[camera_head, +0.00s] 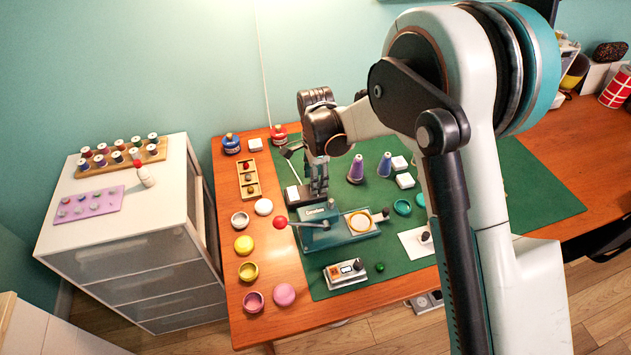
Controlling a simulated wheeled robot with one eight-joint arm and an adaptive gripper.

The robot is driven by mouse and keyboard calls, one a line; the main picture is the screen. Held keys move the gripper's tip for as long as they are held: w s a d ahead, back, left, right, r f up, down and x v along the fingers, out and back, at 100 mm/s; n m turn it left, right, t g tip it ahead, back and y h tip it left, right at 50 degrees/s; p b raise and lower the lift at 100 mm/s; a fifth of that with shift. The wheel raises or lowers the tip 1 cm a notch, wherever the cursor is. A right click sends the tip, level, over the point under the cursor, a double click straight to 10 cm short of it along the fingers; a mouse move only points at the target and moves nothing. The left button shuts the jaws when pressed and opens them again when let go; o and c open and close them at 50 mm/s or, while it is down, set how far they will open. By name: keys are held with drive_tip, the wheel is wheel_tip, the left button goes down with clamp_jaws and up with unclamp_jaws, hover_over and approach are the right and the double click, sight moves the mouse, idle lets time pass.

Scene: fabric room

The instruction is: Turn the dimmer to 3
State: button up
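A small white box (345,273) with an orange-marked panel, a small display and a black knob sits at the front of the green mat. A black knob (426,237) also stands on a white plate (412,243) to its right, partly behind my arm. I cannot tell for sure which is the dimmer, and no number is readable on either. My gripper (318,192) points down behind the teal press, above and behind the white box and apart from both knobs. Its fingers are too small to tell whether they are open.
The teal press (335,237) with a red-ball lever (281,222) stands between my gripper and the white box. Colored pots line the table's left side. A white drawer cabinet (140,250) stands left.

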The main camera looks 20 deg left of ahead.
wheel_tip(320, 180, up, 10)
idle(0.3)
drive_tip(key=shift+f, duration=0.1)
